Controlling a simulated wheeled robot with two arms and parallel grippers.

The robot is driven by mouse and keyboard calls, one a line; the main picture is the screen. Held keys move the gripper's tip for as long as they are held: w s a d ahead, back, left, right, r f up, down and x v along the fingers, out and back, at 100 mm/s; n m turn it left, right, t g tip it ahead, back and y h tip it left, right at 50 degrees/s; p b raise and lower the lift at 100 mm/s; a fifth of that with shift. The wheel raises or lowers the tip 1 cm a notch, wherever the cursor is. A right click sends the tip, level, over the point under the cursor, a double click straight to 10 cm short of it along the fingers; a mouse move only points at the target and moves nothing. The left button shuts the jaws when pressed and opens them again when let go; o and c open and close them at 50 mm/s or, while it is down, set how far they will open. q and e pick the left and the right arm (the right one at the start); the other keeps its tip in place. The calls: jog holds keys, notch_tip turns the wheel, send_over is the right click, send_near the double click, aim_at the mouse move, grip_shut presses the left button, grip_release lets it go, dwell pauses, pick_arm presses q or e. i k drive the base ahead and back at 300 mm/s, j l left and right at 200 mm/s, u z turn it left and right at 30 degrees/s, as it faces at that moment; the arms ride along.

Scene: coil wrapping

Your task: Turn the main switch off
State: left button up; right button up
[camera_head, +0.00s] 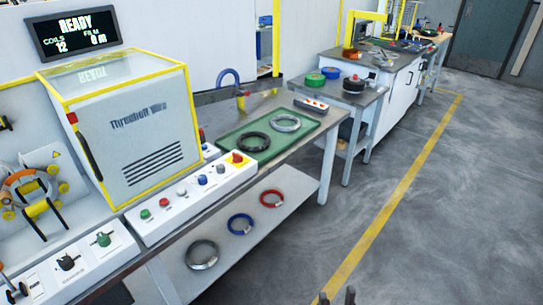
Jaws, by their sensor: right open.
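A red rotary knob on a yellow plate, which looks like the main switch (237,158), sits at the right end of the white control box (160,217) along the bench's front. Its exact position is too small to read. My right gripper (337,298) shows only as two dark fingertips at the bottom edge. They are apart with nothing between them, over the floor and well away from the switch. My left gripper is not in view.
A white machine with yellow edges (140,125) stands behind the control box. A green tray (262,160) holds two coils. More coils lie on the lower shelf (240,262). The grey floor (440,210) at right is clear, with a yellow line.

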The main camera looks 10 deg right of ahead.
aim_at(238, 158)
jog(key=i+l+u, duration=0.1)
jog(key=i, duration=0.45)
jog(key=i+l, duration=0.3)
jog(key=i, duration=0.25)
jog(key=j+u, duration=0.05)
